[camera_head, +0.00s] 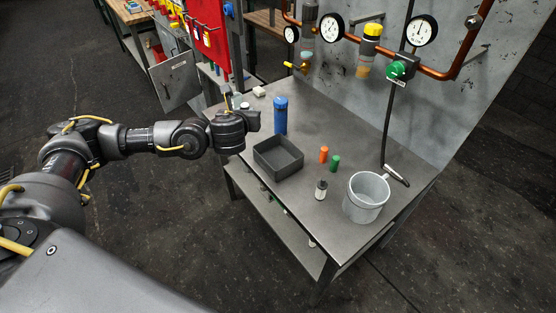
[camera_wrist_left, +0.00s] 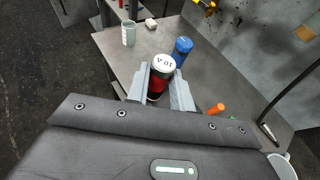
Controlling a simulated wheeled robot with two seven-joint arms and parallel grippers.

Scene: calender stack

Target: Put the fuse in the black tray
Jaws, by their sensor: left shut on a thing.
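My left gripper (camera_wrist_left: 162,88) is shut on a fuse (camera_wrist_left: 160,78), a red and black cylinder with a white top marked "10A". It stands upright between the two grey fingers in the left wrist view. In the head view the left gripper is mostly hidden behind its own wrist, and a small white top of the fuse (camera_head: 244,105) shows beyond it. The black tray (camera_head: 278,168) is an open square tray on the table, in front of and to the right of the gripper. Its visible inside looks empty. My right gripper is not in view.
A blue bottle (camera_head: 280,116) stands behind the tray. Orange (camera_head: 323,155) and green (camera_head: 335,163) cylinders, a black-and-white cylinder (camera_head: 321,190) and a metal mug (camera_head: 366,198) stand on the right. A grey-green cup (camera_wrist_left: 129,34) and white block (camera_wrist_left: 151,22) are at the far left.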

